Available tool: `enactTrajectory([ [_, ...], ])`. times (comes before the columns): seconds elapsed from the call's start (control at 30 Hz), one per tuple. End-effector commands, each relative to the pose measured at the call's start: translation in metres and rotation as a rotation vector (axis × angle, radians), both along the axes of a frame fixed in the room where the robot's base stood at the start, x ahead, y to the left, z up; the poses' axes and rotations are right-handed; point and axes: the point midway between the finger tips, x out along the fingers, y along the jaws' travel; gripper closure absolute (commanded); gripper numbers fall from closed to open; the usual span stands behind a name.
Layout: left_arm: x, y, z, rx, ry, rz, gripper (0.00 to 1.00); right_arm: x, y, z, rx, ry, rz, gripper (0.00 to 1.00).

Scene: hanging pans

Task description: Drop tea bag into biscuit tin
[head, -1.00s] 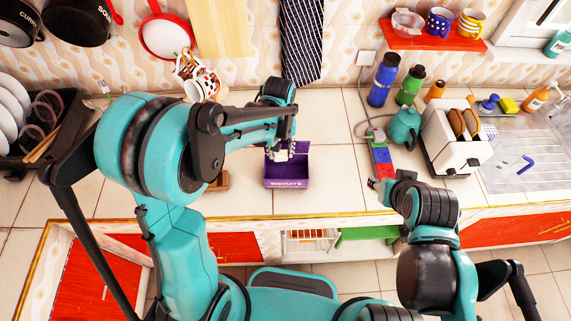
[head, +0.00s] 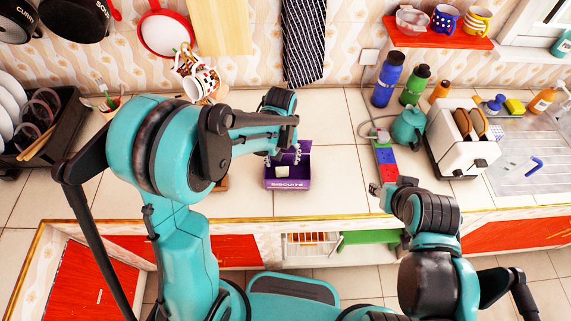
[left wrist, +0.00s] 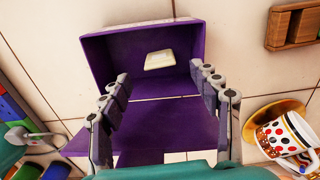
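The purple biscuit tin (head: 286,184), marked BISCUITS, stands open on the counter. The pale tea bag (head: 281,171) shows inside it; in the left wrist view the tea bag (left wrist: 160,60) is within the tin (left wrist: 110,48), near one wall, apart from both fingers. My left gripper (head: 284,156) is over the tin, and its fingers (left wrist: 160,82) are spread wide with nothing between them. My right gripper (head: 376,188) is small near the counter's front edge, right of the tin; its opening is not clear.
A spotted cup (left wrist: 286,134) on a saucer and a wooden holder (left wrist: 294,24) are beside the tin. Counter between tin and strip is clear.

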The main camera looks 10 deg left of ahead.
Motion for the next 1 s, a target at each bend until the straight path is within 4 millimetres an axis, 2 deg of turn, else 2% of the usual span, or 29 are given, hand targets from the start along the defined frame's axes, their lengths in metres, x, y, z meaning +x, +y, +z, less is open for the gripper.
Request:
enactTrajectory([
  [0.17, 0.0, 0.0, 0.004, 0.0, 0.0, 0.0, 0.37, 0.0, 0.0, 0.0, 0.0, 0.0, 0.0, 0.6],
  [0.27, 0.0, 0.0, 0.016, 0.0, 0.0, 0.0, 0.37, 0.0, 0.0, 0.0, 0.0, 0.0, 0.0, 0.6],
  [0.6, 0.0, 0.0, 0.088, 0.0, 0.0, 0.0, 0.37, 0.0, 0.0, 0.0, 0.0, 0.0, 0.0, 0.6],
  [0.7, 0.0, 0.0, 0.103, 0.0, 0.0, 0.0, 0.37, 0.0, 0.0, 0.0, 0.0, 0.0, 0.0, 0.6],
  [0.83, 0.0, 0.0, 0.116, 0.0, 0.0, 0.0, 0.37, 0.0, 0.0, 0.0, 0.0, 0.0, 0.0, 0.6],
  [1.0, 0.0, 0.0, 0.12, 0.0, 0.0, 0.0, 0.37, 0.0, 0.0, 0.0, 0.0, 0.0, 0.0, 0.6],
])
